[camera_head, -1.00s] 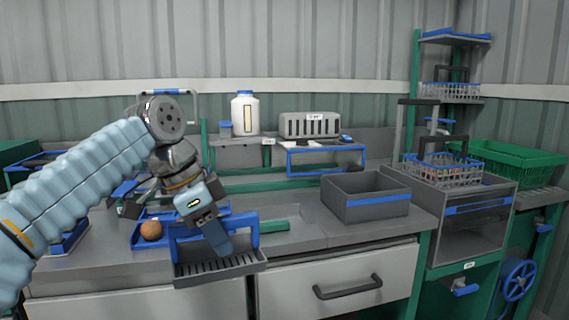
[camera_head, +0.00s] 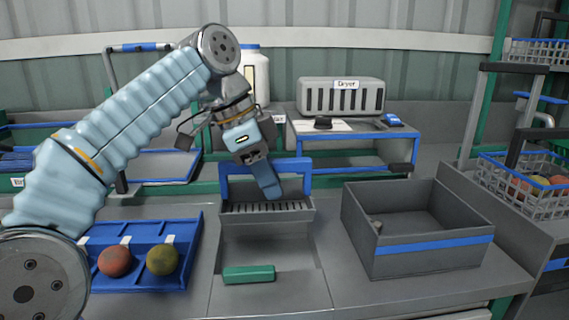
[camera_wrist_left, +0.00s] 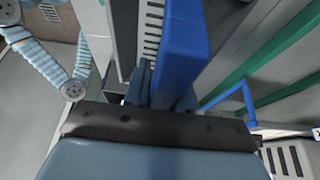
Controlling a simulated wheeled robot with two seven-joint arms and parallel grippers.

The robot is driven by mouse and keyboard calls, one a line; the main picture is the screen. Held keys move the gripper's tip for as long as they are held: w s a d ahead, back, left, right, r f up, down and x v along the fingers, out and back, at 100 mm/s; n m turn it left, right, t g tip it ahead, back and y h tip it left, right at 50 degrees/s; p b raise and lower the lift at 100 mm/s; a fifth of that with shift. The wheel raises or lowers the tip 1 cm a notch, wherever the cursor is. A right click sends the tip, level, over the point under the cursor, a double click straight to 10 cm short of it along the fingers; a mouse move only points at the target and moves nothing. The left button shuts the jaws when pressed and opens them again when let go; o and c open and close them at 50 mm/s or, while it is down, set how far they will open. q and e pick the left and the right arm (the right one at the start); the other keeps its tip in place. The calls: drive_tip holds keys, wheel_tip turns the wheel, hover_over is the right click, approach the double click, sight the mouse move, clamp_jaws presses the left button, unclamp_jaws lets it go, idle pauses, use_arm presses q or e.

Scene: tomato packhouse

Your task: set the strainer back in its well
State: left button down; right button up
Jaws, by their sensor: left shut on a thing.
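The strainer (camera_head: 240,208) is a grey slotted tray with a blue arched handle (camera_head: 293,167). My left gripper (camera_head: 269,188) is shut on the handle, and the strainer hangs roughly level over the back of the well (camera_head: 270,247), a recess in the grey counter. I cannot tell how high the strainer is above it. In the left wrist view the blue handle (camera_wrist_left: 184,50) runs up between the fingers, with part of the slotted tray (camera_wrist_left: 152,30) beyond. My right gripper is not in view.
A green block (camera_head: 249,274) lies at the front of the well. A blue tray (camera_head: 140,285) with two round fruits stands left, and a grey bin (camera_head: 430,245) stands right. A blue-framed stand (camera_head: 352,135) and a grey dryer box (camera_head: 341,97) are behind.

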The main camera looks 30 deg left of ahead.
use_arm(q)
drive_tip(key=shift+f, duration=0.4)
wheel_tip(320, 180, down, 7)
drive_tip(key=b, duration=0.3)
drive_tip(key=shift+f+b, duration=0.15)
drive_tip(key=shift+b, duration=0.15)
drive_tip(key=shift+f+b, duration=0.8)
drive_tip(key=shift+f, duration=0.15)
drive_tip(key=shift+f+b, duration=0.45)
drive_tip(key=shift+f, duration=0.15)
drive_tip(key=c, duration=0.8)
unclamp_jaws()
drive_tip(key=shift+c, duration=0.2)
drive_tip(key=c, duration=0.3)
